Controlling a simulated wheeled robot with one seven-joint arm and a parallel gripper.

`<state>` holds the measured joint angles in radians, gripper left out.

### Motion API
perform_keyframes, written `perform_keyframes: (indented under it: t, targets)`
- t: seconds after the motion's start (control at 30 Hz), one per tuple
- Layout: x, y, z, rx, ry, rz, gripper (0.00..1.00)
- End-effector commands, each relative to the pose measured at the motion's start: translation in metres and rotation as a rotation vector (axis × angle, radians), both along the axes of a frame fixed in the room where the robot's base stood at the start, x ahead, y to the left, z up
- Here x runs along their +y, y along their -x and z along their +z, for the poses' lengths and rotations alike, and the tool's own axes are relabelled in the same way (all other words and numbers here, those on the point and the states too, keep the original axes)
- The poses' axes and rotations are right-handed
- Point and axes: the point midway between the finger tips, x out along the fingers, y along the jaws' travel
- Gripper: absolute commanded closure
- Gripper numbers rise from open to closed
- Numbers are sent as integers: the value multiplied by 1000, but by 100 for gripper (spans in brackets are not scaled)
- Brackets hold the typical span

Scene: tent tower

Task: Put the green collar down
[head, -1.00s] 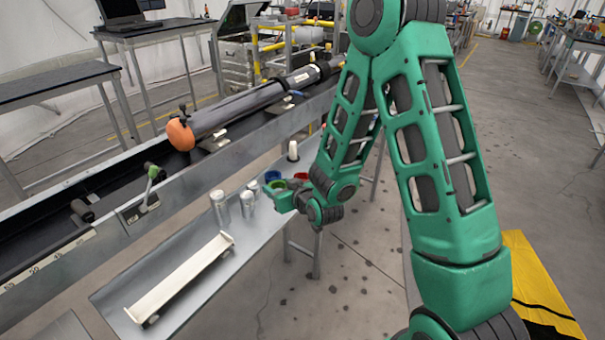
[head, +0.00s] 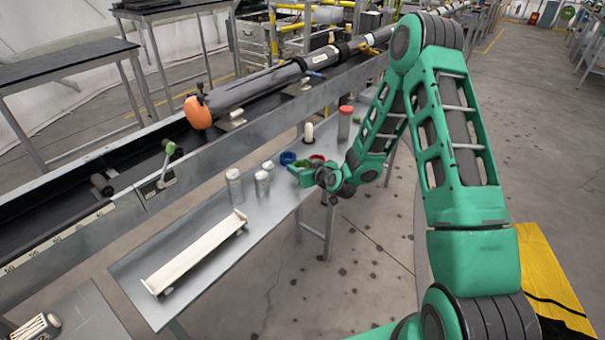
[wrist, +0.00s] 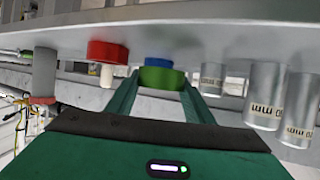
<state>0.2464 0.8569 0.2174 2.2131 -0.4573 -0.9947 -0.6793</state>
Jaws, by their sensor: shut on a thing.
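The green collar (wrist: 160,77) sits between the two fingers of my gripper (wrist: 160,92), which is shut on it, in the wrist view. In the head view the green collar (head: 303,164) shows small at the tip of my gripper (head: 301,172), just above or on the grey bench (head: 205,262); I cannot tell whether it touches. The blue collar (head: 287,158) is close behind it to the left and is partly hidden by it in the wrist view (wrist: 160,61). The red collar (head: 317,158) is close on the right.
Several silver cylinders (head: 234,188) stand left of my gripper. A white peg (head: 308,132) and a red-topped grey cylinder (head: 345,122) stand behind. A long cream rack (head: 195,252) lies at the bench's near end. A long dark rail (head: 120,190) runs behind the bench.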

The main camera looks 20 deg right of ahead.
Motion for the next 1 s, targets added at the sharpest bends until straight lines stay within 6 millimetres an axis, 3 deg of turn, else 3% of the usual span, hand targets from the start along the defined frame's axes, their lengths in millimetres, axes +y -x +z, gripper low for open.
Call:
perform_keyframes:
  t: [0.2,0.67,0.7,0.77,1.0]
  targets:
    - [0,0,-24,1,-2,-2,76]
    - [0,0,-30,0,-1,-1,76]
    - [0,0,-31,0,-1,-1,50]
    - [0,0,-30,0,-1,-1,36]
    - [-2,0,-31,1,3,-4,34]
